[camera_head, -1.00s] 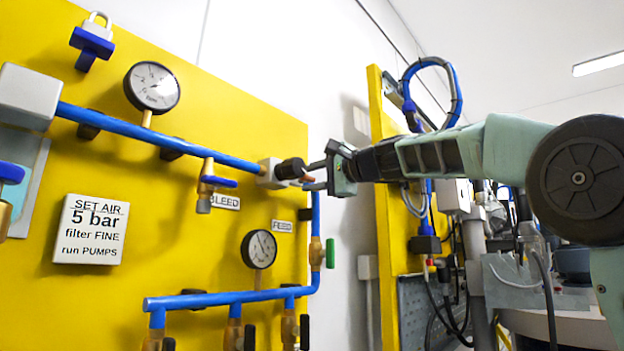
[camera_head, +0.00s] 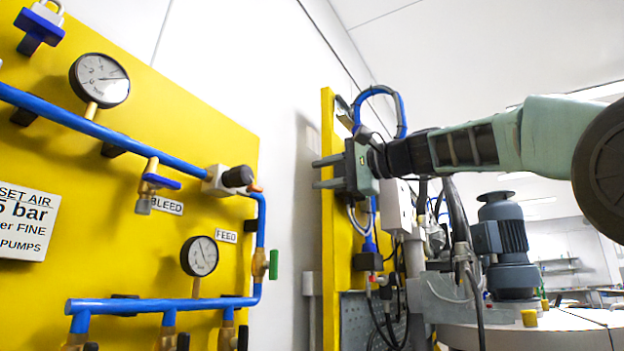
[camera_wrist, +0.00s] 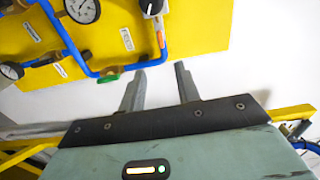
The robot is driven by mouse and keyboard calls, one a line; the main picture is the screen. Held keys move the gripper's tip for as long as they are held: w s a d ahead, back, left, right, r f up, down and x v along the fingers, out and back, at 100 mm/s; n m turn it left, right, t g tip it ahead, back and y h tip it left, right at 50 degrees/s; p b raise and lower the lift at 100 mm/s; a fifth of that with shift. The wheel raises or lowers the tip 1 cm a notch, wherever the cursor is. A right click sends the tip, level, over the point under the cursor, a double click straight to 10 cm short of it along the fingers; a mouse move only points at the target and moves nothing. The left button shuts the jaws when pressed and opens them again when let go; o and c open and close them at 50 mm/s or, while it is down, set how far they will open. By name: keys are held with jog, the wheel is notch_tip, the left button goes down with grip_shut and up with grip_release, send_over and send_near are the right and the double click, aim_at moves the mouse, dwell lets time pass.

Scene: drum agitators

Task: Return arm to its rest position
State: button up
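My gripper (camera_head: 328,172) is in the head view, right of the yellow panel (camera_head: 205,125), with its two fingers apart and pointing left. Nothing is between the fingers. It is clear of the black knob (camera_head: 238,176) at the right end of the upper blue pipe. In the wrist view my gripper (camera_wrist: 160,82) also shows two spread fingers with only white wall between them. The black knob (camera_wrist: 151,7) is at the top edge there, ahead of the fingers and apart from them.
A second yellow board (camera_head: 329,230) with a looped blue hose (camera_head: 400,105) stands behind my gripper. A grey motor (camera_head: 505,245) on a pale drum top is at the lower right. The green-handled valve (camera_head: 273,264) is on the panel. White wall is open between the panels.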

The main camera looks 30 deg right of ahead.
dwell(0.6)
jog(key=w+a+f+n+g, duration=0.25)
jog(key=a+f, duration=0.25)
jog(key=f, duration=0.4)
jog(key=w+a+f+n+g, duration=0.1)
jog(key=a+f+g, duration=0.2)
jog(key=a+f, duration=0.5)
jog(key=s+a+f+n+g+h, duration=0.1)
jog(key=s+a+f+n+g, duration=0.25)
jog(key=f, duration=0.75)
jog(key=s+a+f+n+g+h, duration=0.15)
jog(key=s+a+f, duration=0.3)
jog(key=f, duration=0.65)
jog(key=s+f+n+g+h, duration=0.55)
jog(key=s+f+n, duration=0.65)
jog(key=s+f, duration=0.95)
notch_tip(320, 180, up, 16)
jog(key=p, duration=1.5)
jog(key=shift+w+a+f, duration=0.15)
